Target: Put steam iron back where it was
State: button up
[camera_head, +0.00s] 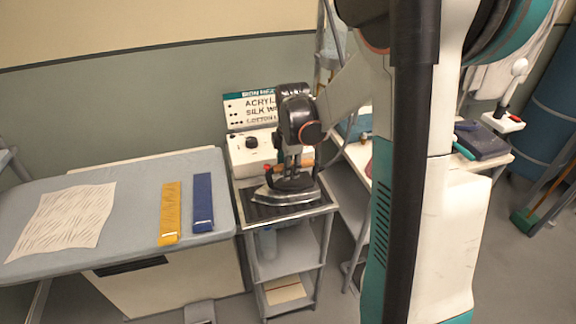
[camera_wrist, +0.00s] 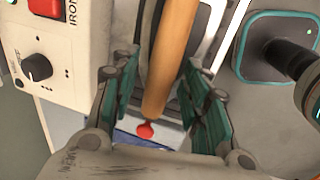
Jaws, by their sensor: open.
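The steam iron (camera_head: 272,197) rests flat on the dark pad on top of a small metal shelf stand (camera_head: 330,208). My gripper (camera_head: 290,168) points down over it from above and hides part of its upper body. In the wrist view the iron's wooden handle (camera_wrist: 172,60) lies between the two green finger pads of my open gripper (camera_wrist: 160,85). A gap shows between the handle and the pads. A red knob (camera_wrist: 145,131) shows at the near end of the handle.
A white control box (camera_head: 250,150) with a black dial stands behind the iron, under a fabric sign (camera_head: 248,108). An ironing board (camera_head: 130,195) at left holds a cloth (camera_head: 65,220), a yellow strip (camera_head: 170,210) and a blue strip (camera_head: 203,200). A table (camera_head: 490,160) stands at right.

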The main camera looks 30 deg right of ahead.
aim_at(287, 188)
notch_tip(287, 188, up, 11)
jog(key=s+p, duration=0.2)
jog(key=shift+a+r+p, duration=0.2)
jog(key=shift+a+p, duration=0.2)
jog(key=s+a+m+t+b, duration=0.5)
jog(key=s+a+m, duration=0.9)
jog(key=s+a, duration=0.2)
jog(key=shift+s+a+f+y, duration=0.3)
jog(key=shift+s+y, duration=0.1)
jog(key=shift+s, duration=0.6)
